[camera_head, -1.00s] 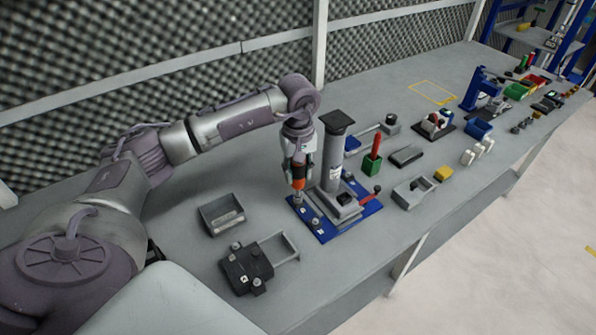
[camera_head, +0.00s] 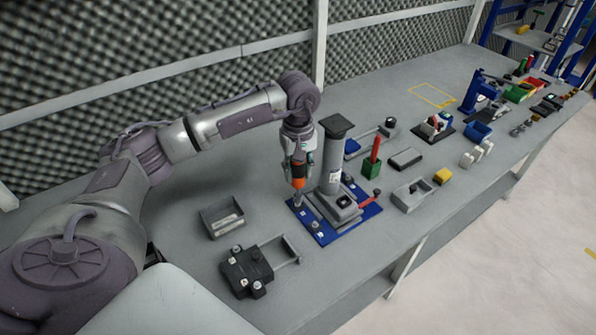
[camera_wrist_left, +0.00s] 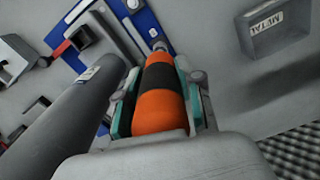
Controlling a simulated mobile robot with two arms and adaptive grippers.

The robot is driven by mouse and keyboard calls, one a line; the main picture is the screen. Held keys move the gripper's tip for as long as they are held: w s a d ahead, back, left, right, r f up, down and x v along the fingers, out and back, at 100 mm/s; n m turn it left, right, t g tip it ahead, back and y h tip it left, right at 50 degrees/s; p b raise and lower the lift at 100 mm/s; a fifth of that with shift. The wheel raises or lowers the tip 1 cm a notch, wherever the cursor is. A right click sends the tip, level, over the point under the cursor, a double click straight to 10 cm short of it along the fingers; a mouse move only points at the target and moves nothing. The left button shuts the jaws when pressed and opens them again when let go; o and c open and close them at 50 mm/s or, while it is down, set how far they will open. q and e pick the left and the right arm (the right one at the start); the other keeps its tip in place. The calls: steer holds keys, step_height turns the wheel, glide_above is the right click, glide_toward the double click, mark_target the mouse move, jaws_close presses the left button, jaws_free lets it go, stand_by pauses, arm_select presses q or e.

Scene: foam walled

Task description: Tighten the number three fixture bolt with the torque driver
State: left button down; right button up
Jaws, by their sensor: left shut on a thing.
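My left gripper (camera_head: 300,168) is shut on the orange and black torque driver (camera_head: 299,182), which it holds about upright with the tip down. In the left wrist view the driver (camera_wrist_left: 161,95) lies between the teal-edged fingers (camera_wrist_left: 158,110), its tip toward the blue plate (camera_wrist_left: 150,28). In the head view the tip is over the left corner of the blue fixture plate (camera_head: 325,236), near a bolt; whether it touches is too small to tell. Which bolt is number three cannot be read. A grey column (camera_head: 334,160) stands on the fixture beside the driver. My right gripper is not in view.
A grey bin (camera_head: 222,217) lies left of the plate; in the wrist view it reads METAL. A black block with a grey frame (camera_head: 246,270) lies in front. A green block with a red handle (camera_head: 371,165) and a grey tray (camera_head: 411,195) stand to the right.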

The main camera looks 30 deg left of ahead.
arm_select(q)
steer(key=shift+r+p, duration=0.8)
steer(key=shift+r, duration=0.95)
